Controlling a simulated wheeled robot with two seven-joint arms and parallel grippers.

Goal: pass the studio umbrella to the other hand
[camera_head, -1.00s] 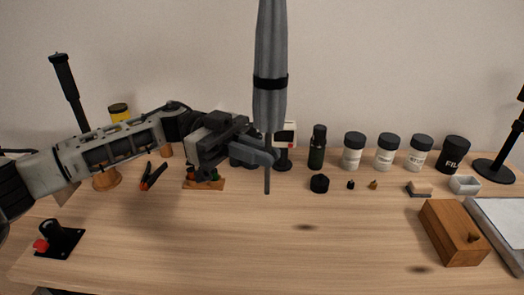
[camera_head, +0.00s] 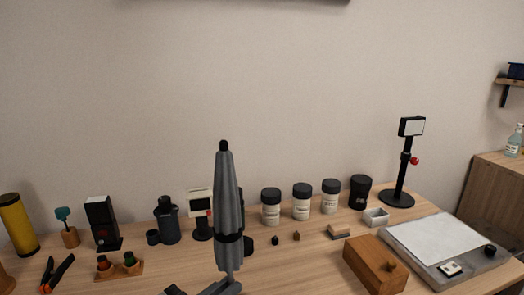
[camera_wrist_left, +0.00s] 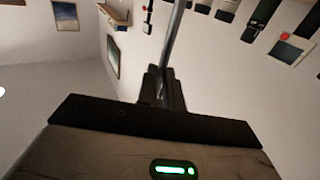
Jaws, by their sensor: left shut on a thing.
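The studio umbrella (camera_head: 228,195) is grey, furled and upright, with a black band around its lower part and a black tip on top. It stands in front of the table's back row in the head view. My left gripper (camera_head: 222,288) is at the bottom edge of that view, shut on the umbrella's thin shaft below the canopy. In the left wrist view the metal shaft (camera_wrist_left: 172,45) runs up from between the dark fingers (camera_wrist_left: 163,88). My right gripper is in neither view.
Several white jars (camera_head: 302,196) and a black canister (camera_head: 360,192) line the back. A wooden box (camera_head: 374,264) and a light panel (camera_head: 445,248) lie right, near a black stand lamp (camera_head: 404,165). Pliers (camera_head: 57,273) and a bottle rack (camera_head: 119,269) are left.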

